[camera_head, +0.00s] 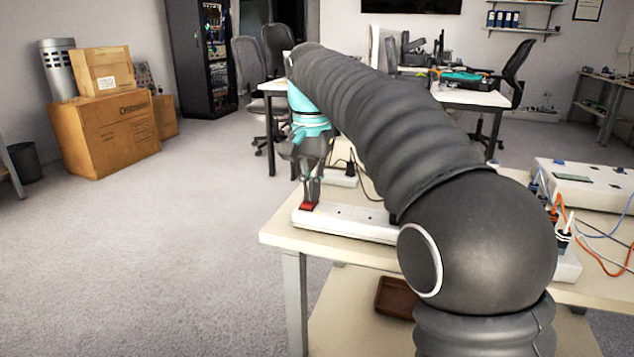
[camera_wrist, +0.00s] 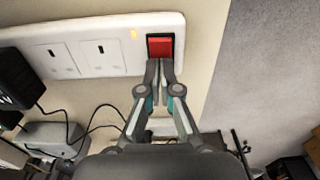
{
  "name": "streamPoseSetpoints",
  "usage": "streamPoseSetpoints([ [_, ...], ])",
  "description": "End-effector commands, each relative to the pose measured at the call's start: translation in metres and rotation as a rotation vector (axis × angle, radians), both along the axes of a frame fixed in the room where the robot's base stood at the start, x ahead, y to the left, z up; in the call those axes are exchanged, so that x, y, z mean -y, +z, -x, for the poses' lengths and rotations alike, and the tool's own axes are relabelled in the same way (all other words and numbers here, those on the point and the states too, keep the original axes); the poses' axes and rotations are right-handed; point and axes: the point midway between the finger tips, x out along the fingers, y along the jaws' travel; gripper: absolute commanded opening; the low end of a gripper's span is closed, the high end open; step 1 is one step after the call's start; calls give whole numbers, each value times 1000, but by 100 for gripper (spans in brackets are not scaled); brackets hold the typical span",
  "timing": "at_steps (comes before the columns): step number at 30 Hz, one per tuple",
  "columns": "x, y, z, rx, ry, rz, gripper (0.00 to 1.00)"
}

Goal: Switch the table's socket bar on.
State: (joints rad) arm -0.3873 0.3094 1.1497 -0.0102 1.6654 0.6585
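The white socket bar (camera_head: 350,221) lies along the near edge of the table (camera_head: 283,232). Its red rocker switch (camera_head: 309,205) is at the bar's left end in the head view. In the wrist view, the socket bar (camera_wrist: 89,67) shows two sockets, a small orange-yellow indicator (camera_wrist: 134,33) and the red switch (camera_wrist: 160,47) in a black frame. My gripper (camera_head: 311,196) points down at the switch; its fingertips (camera_wrist: 160,64) are together, empty, at the switch's lower edge in the wrist view. I cannot tell whether they touch it. My arm hides the bar's other end.
A black plug with cable (camera_wrist: 18,82) and a grey box (camera_wrist: 50,137) are near the bar. A white device (camera_head: 590,185) and orange and blue wires stand at the table's right. A brown tray (camera_head: 397,298) sits on the lower shelf.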

Motion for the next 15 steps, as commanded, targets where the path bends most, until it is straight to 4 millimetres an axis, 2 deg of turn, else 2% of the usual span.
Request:
streamPoseSetpoints([
  [1,-2,-8,2,-18,4,3,0],
  [15,-6,-6,17,-23,3,3,0],
])
